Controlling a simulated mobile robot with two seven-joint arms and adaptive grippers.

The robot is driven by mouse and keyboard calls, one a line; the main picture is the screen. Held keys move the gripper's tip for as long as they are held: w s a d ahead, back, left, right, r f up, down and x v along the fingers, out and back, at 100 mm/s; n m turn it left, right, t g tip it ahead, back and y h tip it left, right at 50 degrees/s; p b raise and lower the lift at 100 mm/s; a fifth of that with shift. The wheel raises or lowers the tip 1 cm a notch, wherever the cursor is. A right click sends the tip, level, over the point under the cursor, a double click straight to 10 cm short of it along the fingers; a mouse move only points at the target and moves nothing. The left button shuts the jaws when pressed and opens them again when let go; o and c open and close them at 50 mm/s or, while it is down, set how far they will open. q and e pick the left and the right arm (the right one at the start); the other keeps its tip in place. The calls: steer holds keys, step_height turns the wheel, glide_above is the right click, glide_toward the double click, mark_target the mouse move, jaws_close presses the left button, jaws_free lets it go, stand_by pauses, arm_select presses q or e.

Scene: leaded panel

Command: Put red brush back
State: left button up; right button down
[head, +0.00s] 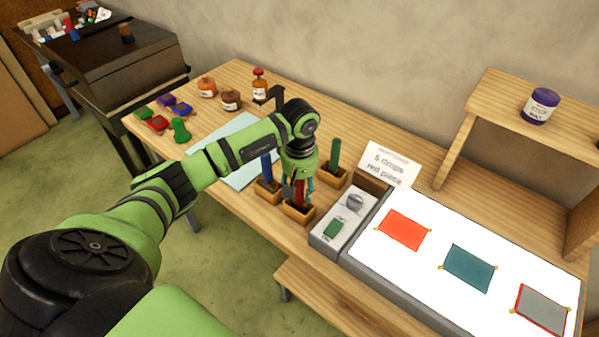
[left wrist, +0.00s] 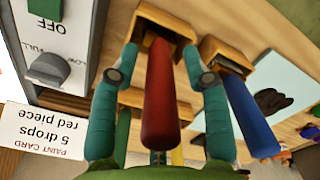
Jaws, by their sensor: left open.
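The red brush (head: 299,194) stands upright in a small wooden holder (head: 297,214) near the table's front edge. It also shows in the left wrist view (left wrist: 160,95), with its lower end in the holder's opening (left wrist: 163,20). My left gripper (head: 299,182) is over this holder, pointing down. In the left wrist view my left gripper (left wrist: 160,62) is open, with one teal finger on each side of the red brush and visible gaps between. My right gripper is not in view.
A blue brush (head: 266,167) and a green brush (head: 335,153) stand in neighbouring holders. A grey control box (head: 326,246) and a lit panel (head: 420,273) with coloured pieces lie to the right. A paint card (head: 390,163) stands behind. Jars (head: 259,86) stand at the back.

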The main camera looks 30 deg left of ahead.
arm_select(q)
step_height(320, 180, up, 11)
steer(key=b, duration=0.4)
steer(key=shift+r, duration=0.5)
